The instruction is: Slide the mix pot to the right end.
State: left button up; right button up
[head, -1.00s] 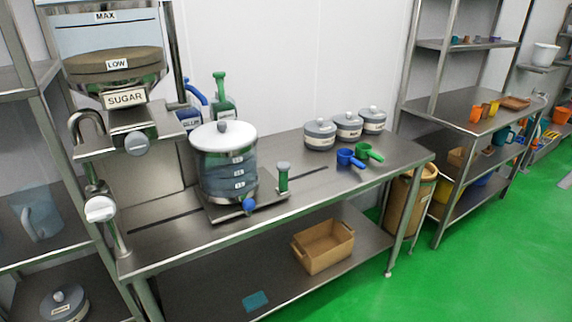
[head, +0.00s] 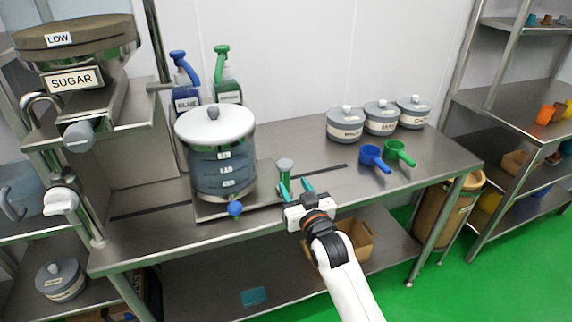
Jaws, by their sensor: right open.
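The mix pot (head: 222,165) is a large grey-blue see-through pot with a white lid and a round grey knob. It stands upright on a flat metal sled (head: 205,212) toward the left part of the steel table. A blue knob (head: 236,209) sits at the sled's front. An upright post with a green lower part and grey cap (head: 285,168) rises at the sled's right end. My right gripper (head: 296,190) is open, its teal fingers pointing at the post's base, close in front of it; I cannot tell if they touch. My left gripper is not in view.
A dark slot (head: 322,173) runs along the table (head: 400,180) on both sides of the sled. Lidded tubs (head: 345,124), a blue scoop (head: 372,157) and a green scoop (head: 397,152) stand right of the slot. Blue and green bottles (head: 226,80) stand behind the pot. The sugar dispenser (head: 75,80) is left.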

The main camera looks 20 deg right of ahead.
aim_at(282, 166)
jog(key=w, duration=0.9)
jog(key=shift+w, duration=0.4)
jog(key=shift+a, duration=0.1)
grip_shut()
